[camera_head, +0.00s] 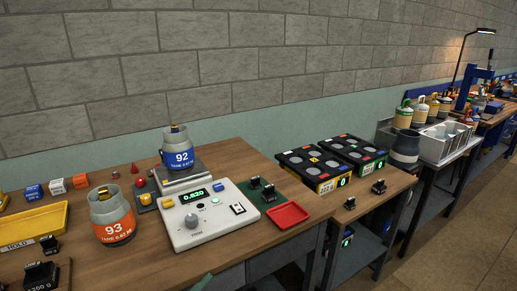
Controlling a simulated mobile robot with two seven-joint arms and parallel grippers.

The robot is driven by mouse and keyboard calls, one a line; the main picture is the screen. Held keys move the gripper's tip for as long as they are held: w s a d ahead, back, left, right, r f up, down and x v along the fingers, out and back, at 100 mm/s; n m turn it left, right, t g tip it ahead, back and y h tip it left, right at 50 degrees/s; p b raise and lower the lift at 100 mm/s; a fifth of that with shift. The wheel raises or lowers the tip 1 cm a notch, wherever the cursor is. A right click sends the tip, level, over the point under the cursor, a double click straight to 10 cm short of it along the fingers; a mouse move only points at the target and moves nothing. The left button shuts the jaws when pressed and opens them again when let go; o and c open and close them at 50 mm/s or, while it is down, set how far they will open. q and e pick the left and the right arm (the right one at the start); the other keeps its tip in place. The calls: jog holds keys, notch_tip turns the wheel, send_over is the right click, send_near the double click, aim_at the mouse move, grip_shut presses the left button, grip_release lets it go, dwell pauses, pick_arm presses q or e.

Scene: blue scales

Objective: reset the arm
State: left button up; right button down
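Neither of my grippers shows in the head view. A white scale (211,218) with a green readout, apparently 0.820, stands on the wooden table. A canister with a blue band marked 92 (178,158) stands upright on the scale's metal pan (181,178). A canister with an orange band marked 93 (112,222) stands upright on the table to the left of the scale.
A yellow tray (33,225) and small boxes (56,187) are at left. A red tray (287,215) lies right of the scale. Black cases with round wells (314,172) stand on the right table. Bare wood lies before the orange-banded canister.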

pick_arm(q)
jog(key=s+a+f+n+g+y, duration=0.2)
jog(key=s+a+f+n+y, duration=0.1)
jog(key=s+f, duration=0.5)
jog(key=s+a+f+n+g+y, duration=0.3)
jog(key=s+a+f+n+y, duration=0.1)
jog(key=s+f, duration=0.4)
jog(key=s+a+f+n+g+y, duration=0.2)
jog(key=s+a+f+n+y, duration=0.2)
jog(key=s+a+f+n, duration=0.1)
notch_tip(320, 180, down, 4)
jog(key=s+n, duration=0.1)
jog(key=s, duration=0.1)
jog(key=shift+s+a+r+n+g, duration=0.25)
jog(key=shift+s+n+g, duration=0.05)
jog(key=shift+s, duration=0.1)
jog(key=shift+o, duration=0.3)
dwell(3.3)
